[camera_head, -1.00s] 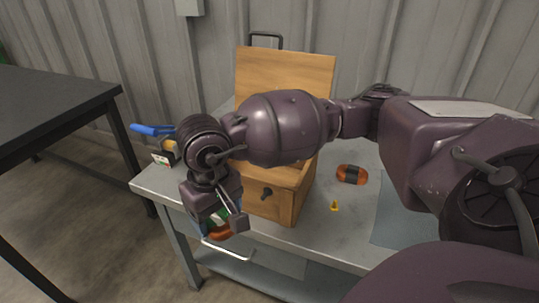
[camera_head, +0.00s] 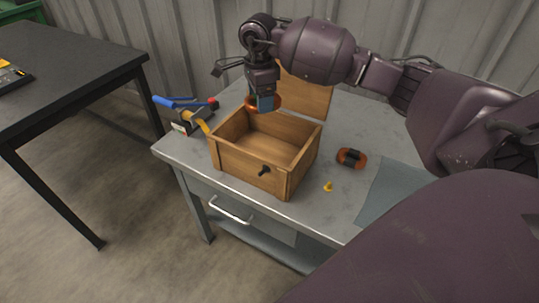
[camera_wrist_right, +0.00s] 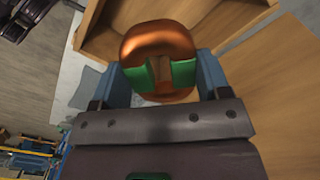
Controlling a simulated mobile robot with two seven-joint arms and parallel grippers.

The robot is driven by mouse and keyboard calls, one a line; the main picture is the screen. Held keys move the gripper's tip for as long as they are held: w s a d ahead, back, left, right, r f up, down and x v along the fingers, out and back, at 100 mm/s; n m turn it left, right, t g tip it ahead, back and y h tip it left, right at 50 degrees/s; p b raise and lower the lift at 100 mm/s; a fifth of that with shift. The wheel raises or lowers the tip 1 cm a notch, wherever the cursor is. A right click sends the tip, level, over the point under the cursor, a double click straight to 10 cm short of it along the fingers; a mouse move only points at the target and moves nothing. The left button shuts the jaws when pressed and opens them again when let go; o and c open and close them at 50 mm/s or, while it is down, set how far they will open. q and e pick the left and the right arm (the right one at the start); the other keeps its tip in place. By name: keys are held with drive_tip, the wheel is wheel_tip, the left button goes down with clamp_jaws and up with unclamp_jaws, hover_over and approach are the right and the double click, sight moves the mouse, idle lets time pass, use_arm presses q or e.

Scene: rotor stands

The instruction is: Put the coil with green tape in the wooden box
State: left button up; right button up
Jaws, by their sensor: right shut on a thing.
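The wooden box (camera_head: 240,165) stands open on the grey workbench, its lid (camera_head: 305,95) raised at the back. Its inside looks empty in the head view. My right gripper (camera_head: 263,102) is above the box's back left part. It is shut on the copper coil with green tape (camera_wrist_right: 158,45), which shows clearly between the blue fingers in the right wrist view. In the head view only the coil's orange edge (camera_head: 279,103) shows beside the fingers. My left gripper is not in view.
A coil with dark tape (camera_head: 351,158) lies right of the box, with a small yellow piece (camera_head: 328,186) near it. A blue-handled tape dispenser (camera_head: 192,118) stands left of the box. A grey mat (camera_head: 392,192) lies at the right.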

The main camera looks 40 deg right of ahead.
drive_tip(key=m+b, duration=0.1)
drive_tip(key=b, duration=0.1)
approach(264, 151)
drive_tip(key=shift+s+a+f, duration=0.45)
drive_tip(key=shift+s, duration=0.15)
drive_tip(key=shift+s+a+f, duration=0.4)
drive_tip(key=shift+s+a, duration=0.05)
drive_tip(key=shift+s, duration=0.15)
drive_tip(key=shift+f, duration=2.55)
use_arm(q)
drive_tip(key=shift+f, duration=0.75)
use_arm(e)
drive_tip(key=shift+r, duration=0.1)
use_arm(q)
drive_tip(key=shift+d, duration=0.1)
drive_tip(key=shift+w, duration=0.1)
use_arm(e)
drive_tip(key=o, duration=1.1)
drive_tip(key=shift+f, duration=0.2)
